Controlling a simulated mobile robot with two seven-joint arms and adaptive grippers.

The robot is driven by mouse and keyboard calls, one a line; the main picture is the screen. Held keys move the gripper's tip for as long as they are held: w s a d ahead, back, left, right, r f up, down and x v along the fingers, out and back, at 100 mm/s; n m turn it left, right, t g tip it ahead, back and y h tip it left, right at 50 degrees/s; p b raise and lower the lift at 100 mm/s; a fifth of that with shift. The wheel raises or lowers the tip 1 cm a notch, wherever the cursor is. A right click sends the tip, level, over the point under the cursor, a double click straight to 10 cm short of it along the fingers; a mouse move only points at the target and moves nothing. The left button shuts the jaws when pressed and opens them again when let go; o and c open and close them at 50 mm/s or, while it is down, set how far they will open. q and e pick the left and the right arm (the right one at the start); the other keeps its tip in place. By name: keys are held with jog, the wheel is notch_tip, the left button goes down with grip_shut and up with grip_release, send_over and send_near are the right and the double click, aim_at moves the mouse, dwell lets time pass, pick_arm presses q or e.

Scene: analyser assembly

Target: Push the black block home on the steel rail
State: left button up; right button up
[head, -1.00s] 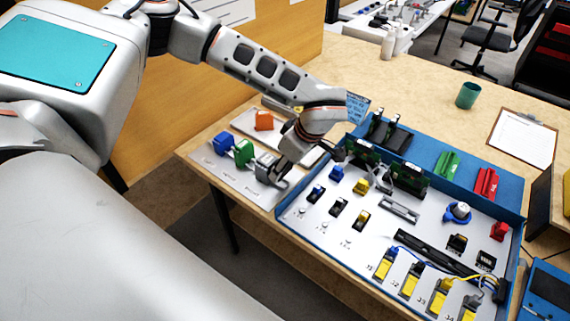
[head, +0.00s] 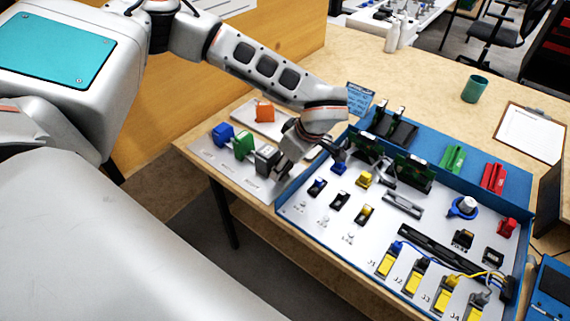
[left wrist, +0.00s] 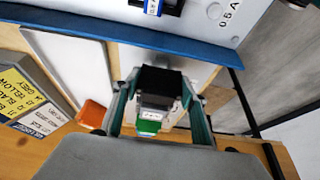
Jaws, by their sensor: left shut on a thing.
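The black block (head: 266,157) is at the end of the row on the pale tray (head: 228,168), beside the green block (head: 243,145). My left gripper (head: 277,163) is at this block. In the left wrist view the fingers (left wrist: 157,100) are shut on the black block (left wrist: 160,80), one on each side. I cannot tell whether its underside touches the tray. The steel rail (head: 403,205) lies bare on the white panel, to the right of my gripper. My right gripper is not in view.
A blue block (head: 222,134) and an orange block (head: 265,112) stand near my arm. The blue-walled case (head: 283,201) has switches, upright green boards (head: 413,171) and yellow connectors (head: 387,264) around the rail. A green cup (head: 475,89) stands on open table behind it.

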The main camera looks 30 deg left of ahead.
pick_arm(q)
jog(key=shift+f, duration=1.1)
dwell(0.6)
jog(key=o, duration=1.2)
jog(key=o, duration=0.3)
